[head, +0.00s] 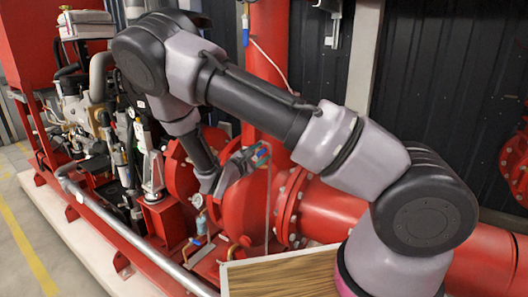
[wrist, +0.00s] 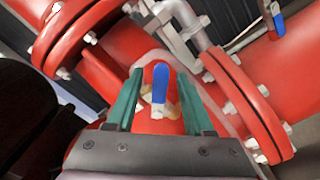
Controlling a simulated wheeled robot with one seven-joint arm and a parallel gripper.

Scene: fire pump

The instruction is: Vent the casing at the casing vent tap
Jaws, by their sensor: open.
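The casing vent tap shows in the wrist view as a small tap with a blue lever (wrist: 160,84) and pale metal ends, on the red pump casing (wrist: 150,58). My gripper (wrist: 160,92) is open, with one green finger left of the lever and one right of it. The lever appears between the fingers in the picture; I see a gap on both sides and cannot tell the depth. In the head view my gripper (head: 258,156) is at the upper part of the red casing (head: 254,208), and the tap is too small to make out clearly there.
Grey pipework (wrist: 185,22) stands just beyond the tap, and bolted red flanges (wrist: 245,105) flank it. Another blue-handled valve (wrist: 278,22) is at the upper right. In the head view, an engine (head: 85,115) stands left, a grey rail (head: 130,232) in front, and a wooden-topped surface (head: 285,275) below.

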